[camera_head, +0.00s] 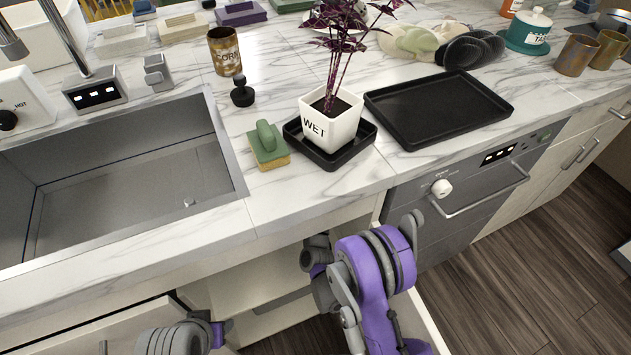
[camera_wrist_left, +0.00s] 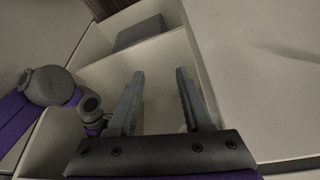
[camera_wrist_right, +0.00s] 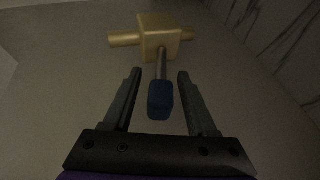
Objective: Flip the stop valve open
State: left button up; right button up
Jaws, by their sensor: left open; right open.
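The stop valve (camera_wrist_right: 159,37) shows in the right wrist view as a brass body with pipe stubs on both sides. Its stem ends in a blue handle (camera_wrist_right: 160,100) that points toward my right gripper. My right gripper (camera_wrist_right: 158,75) is open, with one finger on each side of the blue handle and a gap on both sides. My left gripper (camera_wrist_left: 160,75) is open and empty, over the inside of a pale cabinet or drawer. In the head view the valve and both gripper tips are hidden below the counter.
The pale open cabinet (camera_head: 245,285) is below the marble counter (camera_head: 250,225). The sink (camera_head: 120,190) is at left. A potted plant (camera_head: 333,120), a green sponge (camera_head: 267,145) and a black tray (camera_head: 437,106) stand on the counter. The oven (camera_head: 465,190) is at right.

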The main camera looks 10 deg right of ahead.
jog(key=shift+c, duration=0.3)
grip_shut()
dwell(1.2)
